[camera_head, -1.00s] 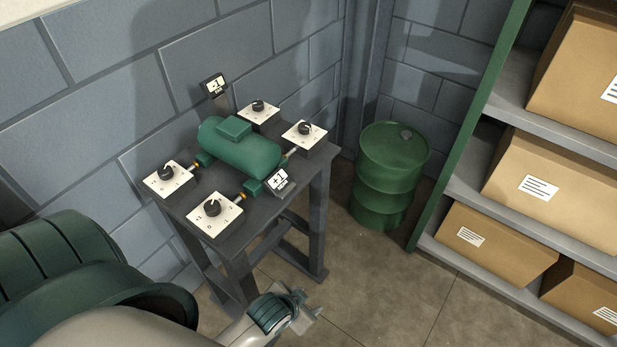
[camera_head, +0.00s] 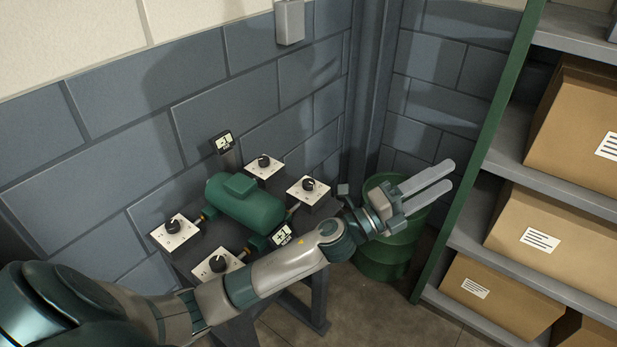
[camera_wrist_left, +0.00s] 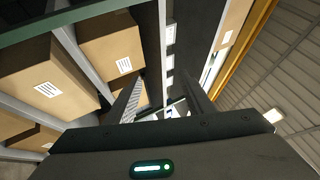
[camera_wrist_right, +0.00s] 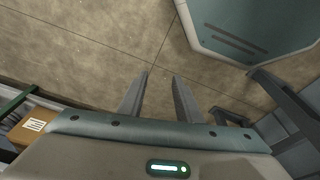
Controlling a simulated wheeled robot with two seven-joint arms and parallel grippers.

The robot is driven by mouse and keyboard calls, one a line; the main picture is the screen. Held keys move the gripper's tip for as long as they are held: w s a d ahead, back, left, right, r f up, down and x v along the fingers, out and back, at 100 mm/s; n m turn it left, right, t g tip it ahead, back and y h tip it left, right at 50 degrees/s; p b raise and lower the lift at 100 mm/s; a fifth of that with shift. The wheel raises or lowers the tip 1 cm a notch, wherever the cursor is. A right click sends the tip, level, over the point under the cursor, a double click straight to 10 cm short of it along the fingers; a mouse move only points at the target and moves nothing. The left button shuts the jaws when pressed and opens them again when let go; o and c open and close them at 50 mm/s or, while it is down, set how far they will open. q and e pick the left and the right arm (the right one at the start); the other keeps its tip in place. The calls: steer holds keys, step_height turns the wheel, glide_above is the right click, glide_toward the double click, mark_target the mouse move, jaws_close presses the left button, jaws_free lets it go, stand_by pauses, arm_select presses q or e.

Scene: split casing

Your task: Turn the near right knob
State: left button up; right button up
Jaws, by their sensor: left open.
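The green casing (camera_head: 243,203) lies on a dark table, with a white knob plate near each corner. My left gripper (camera_head: 440,178) is open and empty, to the right of the table and knobs, above the barrel. Its fingers point right, and in the left wrist view its jaws (camera_wrist_left: 160,98) are apart. My right gripper (camera_wrist_right: 157,85) is open and empty over bare floor.
A green barrel (camera_head: 385,262) stands in the corner behind my left gripper. Shelves with cardboard boxes (camera_head: 541,237) are at the right. Small displays (camera_head: 223,143) stand by the casing. A grey block wall is behind the table.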

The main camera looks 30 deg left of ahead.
arm_select(q)
steer(key=d+m+g+h, duration=0.4)
steer(key=d+m+g, duration=0.2)
steer(key=m+g, duration=0.8)
steer(key=w+a+f+m+g+y, duration=0.1)
steer(key=w+a+f+m+y, duration=0.2)
steer(key=a, duration=0.4)
steer(key=w+a+f+m+y, duration=0.1)
steer(key=a+f+m+y, duration=0.2)
steer(key=a, duration=0.4)
steer(key=w+a+f+m+g+y, duration=0.1)
steer(key=w+a+m+y, duration=0.15)
steer(key=a+y, duration=0.3)
steer(key=s+a+r+g+y, duration=0.1)
steer(key=a+r+y, duration=0.2)
steer(key=a, duration=0.7)
steer(key=s+a+r+y, duration=0.1)
steer(key=a+r+y, duration=0.2)
steer(key=a, duration=0.7)
steer(key=shift+a+r+g, duration=0.2)
steer(key=shift+g, duration=0.2)
arm_select(e)
steer(key=s+d+f+g, duration=0.1)
steer(key=s+d+f, duration=0.2)
steer(key=s+f, duration=1.5)
steer(key=shift+s+d+f, duration=0.15)
steer(key=shift+s+f, duration=0.25)
steer(key=shift+f, duration=0.35)
arm_select(q)
steer(key=shift+f, duration=0.1)
